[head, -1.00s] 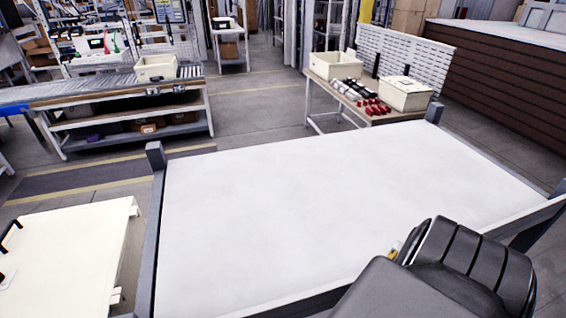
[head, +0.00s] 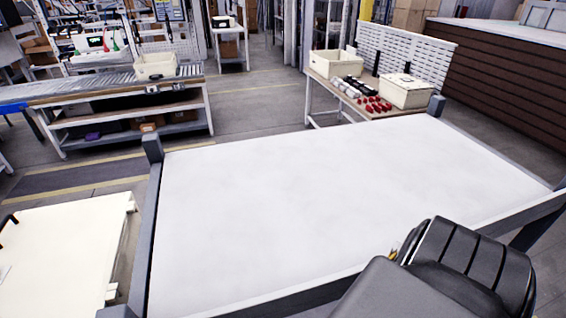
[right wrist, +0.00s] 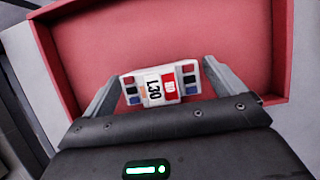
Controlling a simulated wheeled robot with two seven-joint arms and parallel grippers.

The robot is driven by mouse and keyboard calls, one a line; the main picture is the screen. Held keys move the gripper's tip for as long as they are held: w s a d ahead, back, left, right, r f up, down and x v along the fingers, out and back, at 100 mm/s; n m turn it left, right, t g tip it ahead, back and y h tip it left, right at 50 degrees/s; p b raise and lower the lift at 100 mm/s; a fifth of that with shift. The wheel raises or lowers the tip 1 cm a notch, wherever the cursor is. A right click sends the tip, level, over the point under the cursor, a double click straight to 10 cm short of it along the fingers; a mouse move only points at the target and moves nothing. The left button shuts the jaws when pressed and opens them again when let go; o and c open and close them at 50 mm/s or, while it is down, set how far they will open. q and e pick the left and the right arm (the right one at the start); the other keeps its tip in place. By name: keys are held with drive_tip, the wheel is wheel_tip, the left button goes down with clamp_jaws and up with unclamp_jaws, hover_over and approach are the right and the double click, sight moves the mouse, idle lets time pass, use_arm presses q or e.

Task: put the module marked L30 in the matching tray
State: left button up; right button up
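The module marked L30 (right wrist: 161,85) is a white block with dark blue and red squares on its sides and a red patch beside the L30 label. It sits between the fingertips of my right gripper (right wrist: 163,82) in the right wrist view, with a finger close against each end. Behind it is a red tray (right wrist: 283,45) with a raised rim. No marking on the tray is visible. The module appears held over the tray, but the gap between them is hard to judge. My left gripper is out of view in the head view.
A large white-topped table (head: 330,210) with a grey frame is empty. Behind it, a side table holds two cream bins (head: 335,65) and several red and dark parts. A conveyor bench (head: 110,90) stands at far left.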

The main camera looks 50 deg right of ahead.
drive_tip(key=shift+o, duration=0.3)
drive_tip(key=shift+r, duration=0.15)
drive_tip(key=shift+a+r+p, duration=0.1)
drive_tip(key=shift+r+p, duration=0.2)
drive_tip(key=p+v, duration=0.4)
drive_tip(key=v, duration=0.7)
drive_tip(key=shift+s+r+p, duration=0.2)
drive_tip(key=shift+r+p, duration=0.05)
drive_tip(key=shift+p, duration=0.15)
